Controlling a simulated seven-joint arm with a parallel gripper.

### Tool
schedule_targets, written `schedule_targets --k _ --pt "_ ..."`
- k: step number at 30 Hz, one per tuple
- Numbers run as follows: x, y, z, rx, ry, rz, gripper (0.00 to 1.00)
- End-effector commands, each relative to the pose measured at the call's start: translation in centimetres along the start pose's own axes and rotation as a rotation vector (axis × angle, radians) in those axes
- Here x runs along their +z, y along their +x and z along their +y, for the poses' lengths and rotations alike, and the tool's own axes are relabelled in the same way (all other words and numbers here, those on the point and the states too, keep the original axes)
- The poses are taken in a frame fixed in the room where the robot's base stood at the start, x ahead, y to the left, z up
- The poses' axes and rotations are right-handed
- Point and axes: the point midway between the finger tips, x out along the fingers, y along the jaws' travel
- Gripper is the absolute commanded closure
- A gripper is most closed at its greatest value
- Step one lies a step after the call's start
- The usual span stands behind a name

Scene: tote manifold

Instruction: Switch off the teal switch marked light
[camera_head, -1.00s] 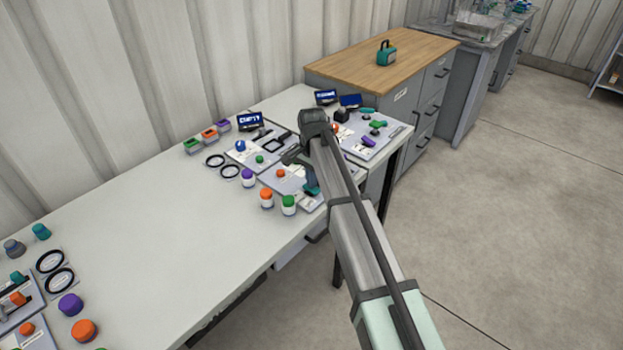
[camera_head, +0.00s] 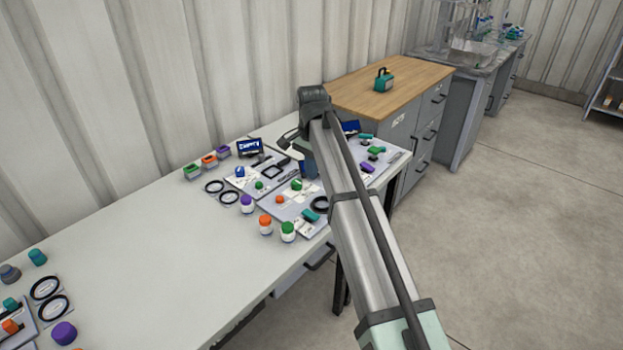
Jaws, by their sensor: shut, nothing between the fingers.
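A small teal piece (camera_head: 310,215) sits near the front right of a light panel (camera_head: 285,212) on the white table. It may be the switch, but its marking and its position are too small to read. My gripper (camera_head: 309,176) hangs from the bent end of my arm, over the far part of that panel. It is above and behind the teal piece in the picture, apart from it, and holds nothing. The fingertips are small and partly hidden by my arm, which also covers part of the panels on the right.
Orange-topped (camera_head: 265,224) and green-topped (camera_head: 288,231) jars stand at the panel's front edge. Black rings (camera_head: 214,187) and a small display (camera_head: 250,146) lie to the left and behind. A wooden-topped cabinet (camera_head: 400,70) carries a teal lantern-like object (camera_head: 383,80). The table's middle is clear.

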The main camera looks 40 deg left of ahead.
Motion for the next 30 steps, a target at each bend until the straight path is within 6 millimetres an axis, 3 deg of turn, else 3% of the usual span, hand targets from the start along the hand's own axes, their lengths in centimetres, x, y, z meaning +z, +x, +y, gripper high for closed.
schedule_targets --k 30 --pt "0.4 0.1 -1.3 -0.01 0.0 -0.001 1.0"
